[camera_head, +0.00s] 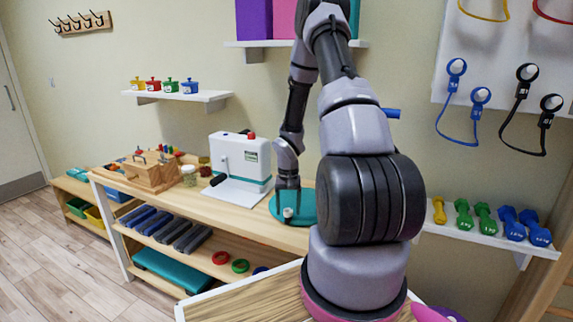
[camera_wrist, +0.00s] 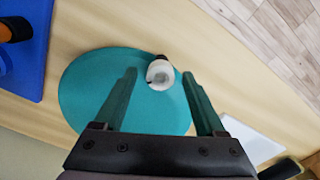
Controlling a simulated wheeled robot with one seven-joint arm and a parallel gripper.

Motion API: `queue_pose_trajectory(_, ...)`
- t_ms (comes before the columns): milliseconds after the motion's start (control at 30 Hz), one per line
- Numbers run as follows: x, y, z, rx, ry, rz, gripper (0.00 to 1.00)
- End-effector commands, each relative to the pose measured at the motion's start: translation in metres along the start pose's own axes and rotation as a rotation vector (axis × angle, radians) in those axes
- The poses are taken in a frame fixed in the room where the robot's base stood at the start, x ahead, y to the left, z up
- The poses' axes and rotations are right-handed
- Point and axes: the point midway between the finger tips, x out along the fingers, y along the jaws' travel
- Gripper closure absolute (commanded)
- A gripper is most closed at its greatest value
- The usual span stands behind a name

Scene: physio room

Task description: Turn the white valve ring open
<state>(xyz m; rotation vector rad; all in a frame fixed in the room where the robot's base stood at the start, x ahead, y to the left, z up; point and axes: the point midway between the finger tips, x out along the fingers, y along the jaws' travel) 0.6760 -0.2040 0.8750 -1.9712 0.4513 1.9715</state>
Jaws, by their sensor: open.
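The white valve ring (camera_wrist: 160,72) shows in the wrist view as a small round white piece with a grey middle and a dark bit at its far edge. It is over the teal round disc (camera_wrist: 85,100), near the disc's edge. My gripper (camera_wrist: 159,76) is open, its two dark green fingers on either side of the ring in the picture; I cannot tell whether they touch it. In the head view the white ring (camera_head: 288,212) shows small, just below my gripper (camera_head: 288,198), on the teal disc (camera_head: 277,208) on the wooden bench.
A white machine (camera_head: 240,160) with a red knob stands left of the disc. A wooden block with pegs (camera_head: 148,172) and jars (camera_head: 189,176) are farther left. A wall shelf with dumbbells (camera_head: 484,217) is on the right. In the wrist view a blue tray (camera_wrist: 30,60) is at left.

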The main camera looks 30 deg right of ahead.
Motion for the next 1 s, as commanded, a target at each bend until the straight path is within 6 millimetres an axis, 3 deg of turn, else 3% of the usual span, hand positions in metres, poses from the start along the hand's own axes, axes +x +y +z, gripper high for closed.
queue_pose_trajectory(600, -0.001, 0.001, 0.001, 0.716, -0.001, 0.0, 0.28)
queue_pose_trajectory(1000, -0.078, 0.002, -0.001, 0.723, 0.005, -0.001, 0.28)
